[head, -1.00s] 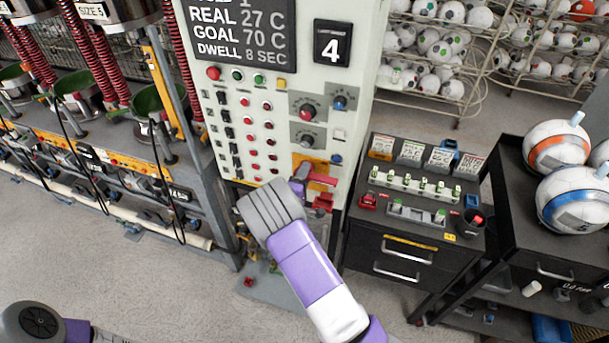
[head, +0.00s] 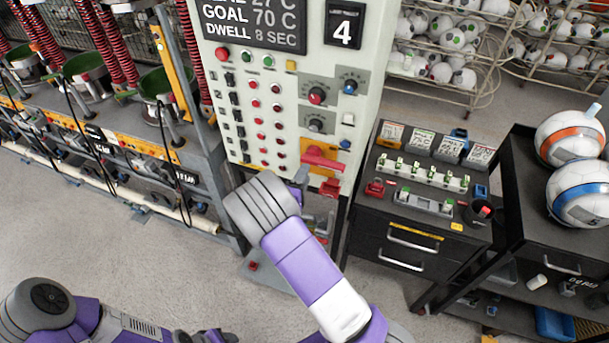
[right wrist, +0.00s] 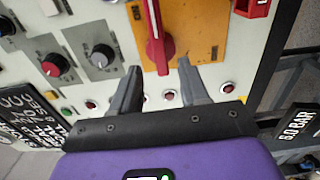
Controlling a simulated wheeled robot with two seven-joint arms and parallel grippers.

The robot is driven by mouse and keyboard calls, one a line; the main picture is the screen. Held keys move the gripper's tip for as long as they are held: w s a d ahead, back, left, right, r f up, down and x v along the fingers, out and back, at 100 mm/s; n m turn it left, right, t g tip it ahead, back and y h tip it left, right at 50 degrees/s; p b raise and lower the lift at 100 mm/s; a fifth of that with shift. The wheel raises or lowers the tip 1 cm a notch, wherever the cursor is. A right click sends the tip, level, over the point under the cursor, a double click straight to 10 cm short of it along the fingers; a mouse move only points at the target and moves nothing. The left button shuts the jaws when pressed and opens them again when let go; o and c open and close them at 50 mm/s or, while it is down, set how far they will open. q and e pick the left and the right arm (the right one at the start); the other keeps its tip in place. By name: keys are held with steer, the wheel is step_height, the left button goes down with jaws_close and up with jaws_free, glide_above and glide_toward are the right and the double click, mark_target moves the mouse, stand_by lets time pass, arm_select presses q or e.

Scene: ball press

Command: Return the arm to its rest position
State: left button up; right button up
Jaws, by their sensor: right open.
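My right arm rises from the lower middle of the head view. Its gripper (head: 301,178) is partly hidden behind its own wrist, in front of the white control panel (head: 355,85). In the right wrist view the two grey fingers (right wrist: 158,88) are spread apart with nothing held between them. A red lever handle (right wrist: 160,50) on an orange plate lies beyond the fingertips; in the head view the lever (head: 323,159) is just right of and above the gripper. My left arm (head: 125,322) lies along the lower left edge; dark parts at its end are cut off, so its jaws are unclear.
A black drawer cabinet (head: 405,245) with small switches and cards stands right of the panel. Another dark cart (head: 520,200) carries large balls. A machine bench (head: 100,130) with red springs is at left. Grey floor (head: 170,270) is open between my arms.

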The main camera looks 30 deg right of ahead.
steer(key=s+a+f+m+g+y+b, duration=0.1)
steer(key=s+a+f+m+y+b, duration=0.15)
steer(key=f, duration=0.65)
steer(key=s+a+f+m+g+y+b, duration=0.1)
steer(key=s+f+g+y+b, duration=0.2)
steer(key=f, duration=0.5)
steer(key=s+a+f+m+y+b, duration=0.1)
steer(key=s+a+f+y, duration=0.2)
steer(key=f, duration=0.6)
steer(key=s+a+f+m+g+y+b, duration=0.2)
steer(key=s+a+f+m+g+y, duration=0.1)
steer(key=s+a, duration=0.3)
steer(key=s+a+f+m+g+y+b, duration=0.3)
steer(key=s+a+f+y, duration=0.3)
steer(key=s, duration=0.5)
steer(key=shift+a+f+g, duration=0.25)
steer(key=shift+a+g, duration=0.35)
steer(key=shift+a, duration=0.15)
